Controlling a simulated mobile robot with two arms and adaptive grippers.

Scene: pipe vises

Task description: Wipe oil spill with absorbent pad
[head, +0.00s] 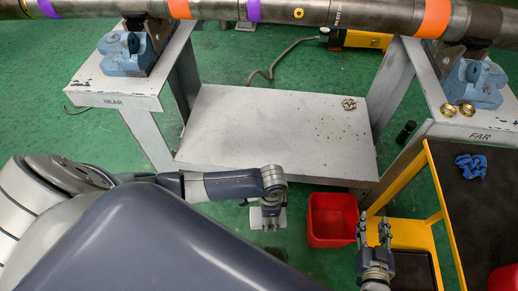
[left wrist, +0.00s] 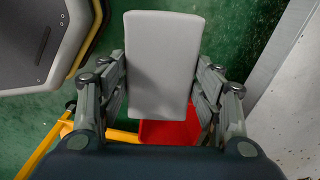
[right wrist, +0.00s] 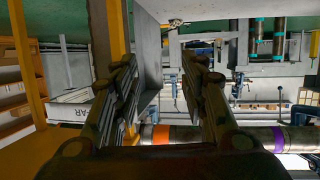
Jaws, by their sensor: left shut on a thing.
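My left gripper (head: 268,212) is shut on a pale grey, flat absorbent pad (left wrist: 160,65), which sits between its fingers in the left wrist view. In the head view the pad (head: 281,219) is mostly hidden by the gripper, in front of the low white shelf. Small dark spots, perhaps the oil spill (head: 335,128), lie on the right part of the shelf top (head: 250,120). My right gripper (head: 374,228) is at the lower right of the head view, right of the red bin. Its fingers are apart with nothing between them.
A red bin (head: 332,218) stands on the green floor between my grippers. A small brass fitting (head: 349,103) lies on the shelf. A yellow-framed cart (head: 442,205) with a blue cloth (head: 470,166) is at right. A long pipe (head: 220,10) spans the blue vises (head: 128,52) above.

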